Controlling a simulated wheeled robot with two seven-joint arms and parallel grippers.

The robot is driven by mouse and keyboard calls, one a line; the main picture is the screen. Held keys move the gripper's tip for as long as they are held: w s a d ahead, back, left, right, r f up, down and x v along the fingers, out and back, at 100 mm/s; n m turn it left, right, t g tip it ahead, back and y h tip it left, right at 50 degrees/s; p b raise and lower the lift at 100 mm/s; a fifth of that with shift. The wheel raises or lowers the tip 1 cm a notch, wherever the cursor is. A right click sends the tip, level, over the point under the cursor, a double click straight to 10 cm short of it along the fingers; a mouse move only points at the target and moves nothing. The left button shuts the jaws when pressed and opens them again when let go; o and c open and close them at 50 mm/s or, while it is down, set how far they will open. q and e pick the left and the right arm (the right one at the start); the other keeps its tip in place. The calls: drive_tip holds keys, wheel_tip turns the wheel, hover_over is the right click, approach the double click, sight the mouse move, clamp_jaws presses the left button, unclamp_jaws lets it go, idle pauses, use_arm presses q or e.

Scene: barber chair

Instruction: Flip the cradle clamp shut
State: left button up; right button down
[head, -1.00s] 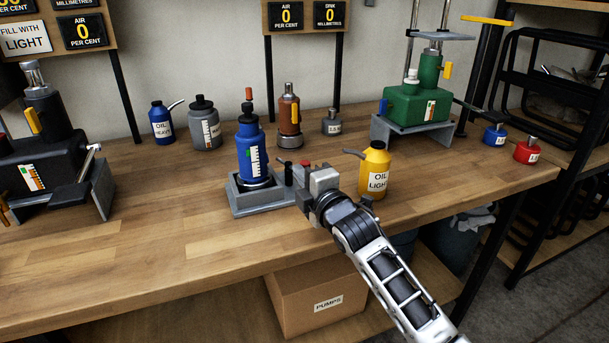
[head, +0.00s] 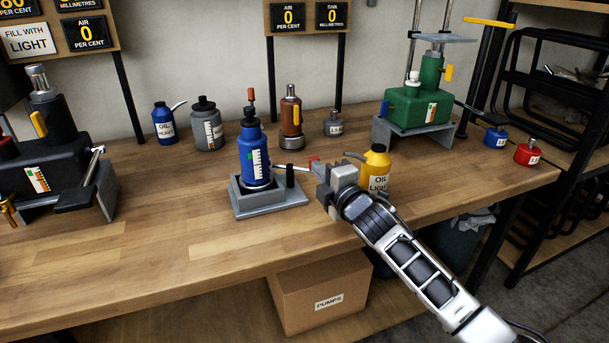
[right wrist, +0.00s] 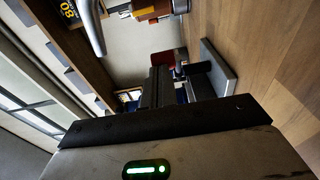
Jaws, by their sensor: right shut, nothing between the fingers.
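The blue bottle jack (head: 253,158) stands upright in the grey cradle (head: 270,207) on the bench. A short black post (head: 290,176) rises from the cradle, right of the jack. My right gripper (head: 324,184) is shut and empty, just right of the cradle. In the right wrist view its dark fingers (right wrist: 157,88) partly hide the jack, with the cradle (right wrist: 218,66) beyond. My left gripper is not in view.
A yellow oil can (head: 376,165) stands close behind and right of my right gripper. A brown jack (head: 290,120) and a small grey bottle (head: 333,125) are behind. The green jack (head: 418,107) is at back right.

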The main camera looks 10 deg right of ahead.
drive_tip(key=shift+w+d, duration=0.5)
drive_tip(key=shift+d, duration=0.05)
drive_tip(key=shift+w+d, duration=0.65)
drive_tip(key=shift+w, duration=0.3)
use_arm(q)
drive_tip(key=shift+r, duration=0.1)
use_arm(e)
drive_tip(key=b+v, duration=0.1)
drive_tip(key=v, duration=1.3)
drive_tip(key=shift+s+d, duration=0.1)
drive_tip(key=shift+s, duration=0.2)
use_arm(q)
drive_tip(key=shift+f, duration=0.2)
use_arm(e)
drive_tip(key=shift+s+d, duration=0.1)
drive_tip(key=shift+s, duration=0.5)
